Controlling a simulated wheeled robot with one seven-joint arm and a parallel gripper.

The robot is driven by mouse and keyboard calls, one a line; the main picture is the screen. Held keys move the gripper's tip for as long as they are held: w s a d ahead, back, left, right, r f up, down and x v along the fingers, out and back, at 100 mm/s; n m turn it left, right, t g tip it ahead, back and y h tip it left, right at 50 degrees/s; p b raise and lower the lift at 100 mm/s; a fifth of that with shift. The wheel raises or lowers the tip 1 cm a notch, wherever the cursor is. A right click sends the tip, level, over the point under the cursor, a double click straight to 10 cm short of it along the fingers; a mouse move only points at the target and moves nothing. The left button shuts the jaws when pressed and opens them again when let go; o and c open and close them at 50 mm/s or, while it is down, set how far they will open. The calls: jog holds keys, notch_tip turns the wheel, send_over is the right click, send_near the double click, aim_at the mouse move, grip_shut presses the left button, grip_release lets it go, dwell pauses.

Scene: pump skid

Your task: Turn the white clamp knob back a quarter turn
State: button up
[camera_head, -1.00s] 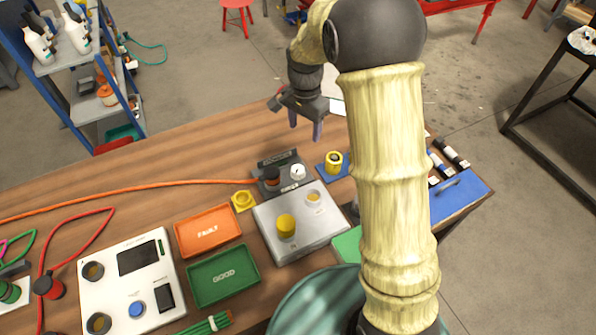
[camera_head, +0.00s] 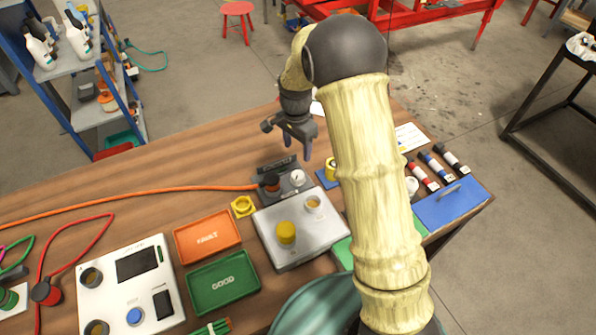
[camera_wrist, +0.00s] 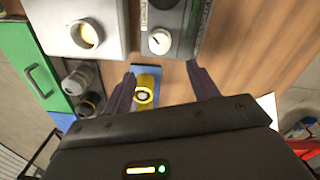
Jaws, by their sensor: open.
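The white clamp knob (camera_head: 297,178) sits on a dark grey block (camera_head: 290,191) at the back of the bench, to the right of a dark knob with a reddish-brown top (camera_head: 272,182). In the wrist view the white knob (camera_wrist: 160,41) is round with a dark pointer mark and lies beyond the fingertips, a little left of the line midway between them. My gripper (camera_head: 296,152) is open and empty, hanging above and behind the block, apart from the knob. Its two fingers are spread in the wrist view (camera_wrist: 161,72).
A yellow cylinder (camera_wrist: 146,88) on a blue base is close to my left finger in the wrist view. A silver box (camera_head: 301,234) with a yellow knob stands in front of the block. Orange (camera_head: 209,254) and green (camera_head: 224,300) trays lie left. An orange cable (camera_head: 130,190) crosses the bench.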

aim_at(298, 175)
notch_tip(298, 175, down, 12)
jog(key=shift+s+d+r+p, duration=0.1)
jog(key=shift+p, duration=0.55)
jog(key=c, duration=1)
